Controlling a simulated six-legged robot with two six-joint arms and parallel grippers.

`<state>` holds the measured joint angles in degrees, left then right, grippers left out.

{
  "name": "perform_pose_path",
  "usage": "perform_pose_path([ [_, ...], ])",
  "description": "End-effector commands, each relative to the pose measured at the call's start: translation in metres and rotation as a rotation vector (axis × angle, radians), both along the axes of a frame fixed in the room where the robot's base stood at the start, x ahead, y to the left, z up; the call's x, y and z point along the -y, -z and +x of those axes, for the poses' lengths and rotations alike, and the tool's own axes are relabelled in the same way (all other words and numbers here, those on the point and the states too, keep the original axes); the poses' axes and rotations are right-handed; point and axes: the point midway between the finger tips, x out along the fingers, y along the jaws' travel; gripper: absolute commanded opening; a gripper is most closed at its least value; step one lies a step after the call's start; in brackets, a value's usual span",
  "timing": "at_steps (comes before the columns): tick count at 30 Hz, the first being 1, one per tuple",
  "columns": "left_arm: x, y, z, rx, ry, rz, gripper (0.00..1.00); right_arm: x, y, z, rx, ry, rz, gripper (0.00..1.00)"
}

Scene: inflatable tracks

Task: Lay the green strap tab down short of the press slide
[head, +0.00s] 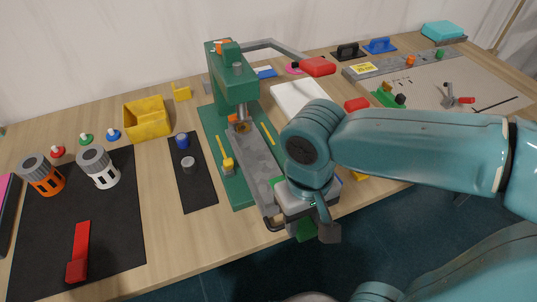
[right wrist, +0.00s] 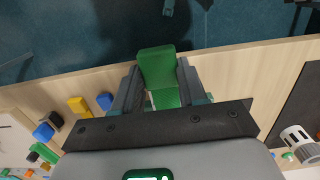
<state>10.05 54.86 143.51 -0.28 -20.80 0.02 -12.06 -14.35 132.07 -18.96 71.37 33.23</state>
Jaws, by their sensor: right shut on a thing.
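My right gripper (head: 304,226) is shut on the green strap tab (right wrist: 158,66), at the front of the table by the near end of the press slide (head: 257,168). In the right wrist view the tab stands between both fingers, with its outer end over the dark floor beyond the table edge. The slide is a grey channel on the green press (head: 232,75). My wrist hides its right near corner. My left gripper is not in view.
A black mat (head: 194,190) with blue and grey parts lies left of the press. A yellow bin (head: 147,119) stands behind it. A larger black mat (head: 110,230) holds two canisters and a red tool. A white tray (head: 299,95) lies right of the press.

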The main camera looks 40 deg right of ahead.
Motion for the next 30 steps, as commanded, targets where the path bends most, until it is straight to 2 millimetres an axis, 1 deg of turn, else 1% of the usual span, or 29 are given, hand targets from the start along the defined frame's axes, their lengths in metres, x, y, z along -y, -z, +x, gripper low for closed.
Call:
perform_pose_path([
  [2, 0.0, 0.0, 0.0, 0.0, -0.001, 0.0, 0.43, 0.003, 0.001, 0.008, -0.007, 0.01, 0.003, 0.11],
  [4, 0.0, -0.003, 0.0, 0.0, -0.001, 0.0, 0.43, 0.005, 0.001, 0.023, -0.011, 0.009, 0.003, 0.11],
  [12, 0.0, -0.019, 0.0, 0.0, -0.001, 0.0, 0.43, 0.024, -0.001, 0.102, -0.009, 0.007, 0.004, 0.11],
  [15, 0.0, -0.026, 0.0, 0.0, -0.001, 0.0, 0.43, 0.032, -0.001, 0.129, -0.009, 0.007, 0.004, 0.11],
  [18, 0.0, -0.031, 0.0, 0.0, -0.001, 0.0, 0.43, 0.037, -0.001, 0.151, -0.007, 0.006, 0.003, 0.11],
  [25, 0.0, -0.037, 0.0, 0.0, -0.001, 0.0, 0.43, 0.045, 0.0, 0.175, -0.006, 0.008, 0.004, 0.11],
  [26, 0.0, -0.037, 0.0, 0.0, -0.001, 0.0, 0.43, 0.046, 0.004, 0.177, -0.008, 0.007, 0.003, 0.11],
  [27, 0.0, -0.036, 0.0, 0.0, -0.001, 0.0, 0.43, 0.046, 0.013, 0.175, -0.012, 0.007, 0.003, 0.11],
  [30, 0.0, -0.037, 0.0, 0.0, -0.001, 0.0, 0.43, 0.046, 0.029, 0.175, -0.01, 0.007, 0.003, 0.11],
])
